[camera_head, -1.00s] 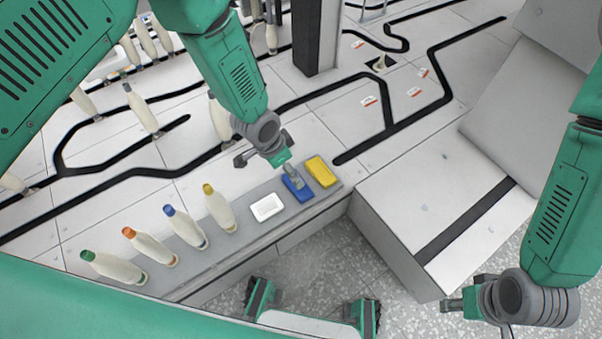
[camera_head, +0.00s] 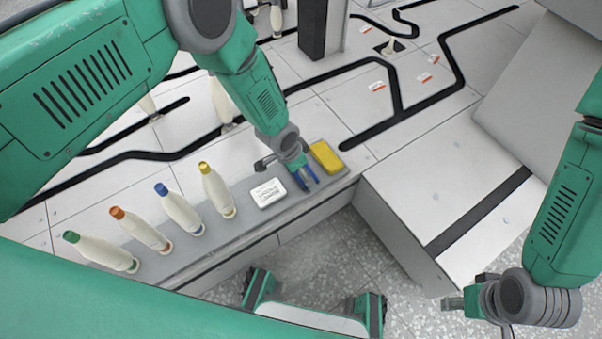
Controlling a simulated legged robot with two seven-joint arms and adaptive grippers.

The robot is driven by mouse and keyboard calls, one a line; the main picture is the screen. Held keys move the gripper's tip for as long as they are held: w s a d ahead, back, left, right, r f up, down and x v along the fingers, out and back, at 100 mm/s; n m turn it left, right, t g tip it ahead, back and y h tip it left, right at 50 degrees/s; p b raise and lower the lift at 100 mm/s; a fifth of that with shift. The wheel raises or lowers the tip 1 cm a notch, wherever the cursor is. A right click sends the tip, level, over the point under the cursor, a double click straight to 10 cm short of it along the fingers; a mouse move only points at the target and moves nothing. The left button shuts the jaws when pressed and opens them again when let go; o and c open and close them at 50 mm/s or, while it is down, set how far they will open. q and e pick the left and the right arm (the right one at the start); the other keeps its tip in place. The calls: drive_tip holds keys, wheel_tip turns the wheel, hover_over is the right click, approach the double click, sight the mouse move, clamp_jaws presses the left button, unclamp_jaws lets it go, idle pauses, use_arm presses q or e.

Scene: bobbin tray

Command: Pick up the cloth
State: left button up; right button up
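On the grey ledge lie a blue item (camera_head: 312,174), a yellow item (camera_head: 327,157) and a white, flat item with dark markings (camera_head: 269,193). I cannot tell for sure which is the cloth; the blue and yellow ones are both small and oblong. My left gripper (camera_head: 303,173) is right over the blue item and hides much of it. Whether its fingers touch or grip the item cannot be made out. My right gripper (camera_head: 452,303) is low at the right, away from these items, with no object visible at it.
Several cream bobbins with green, orange, blue and yellow tips, such as the yellow-tipped one (camera_head: 218,192), stand to the left on the ledge (camera_head: 240,228). A dark post (camera_head: 318,32) rises behind. A large grey box-like unit (camera_head: 440,200) stands to the right.

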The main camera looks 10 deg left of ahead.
use_arm(q)
drive_tip(key=c, duration=0.7)
drive_tip(key=shift+c, duration=0.2)
wheel_tip(320, 180, up, 10)
drive_tip(key=p, duration=0.4)
drive_tip(key=o, duration=0.4)
drive_tip(key=c, duration=0.4)
drive_tip(key=shift+r+p, duration=0.1)
drive_tip(key=shift+p, duration=0.25)
drive_tip(key=shift+c, duration=0.2)
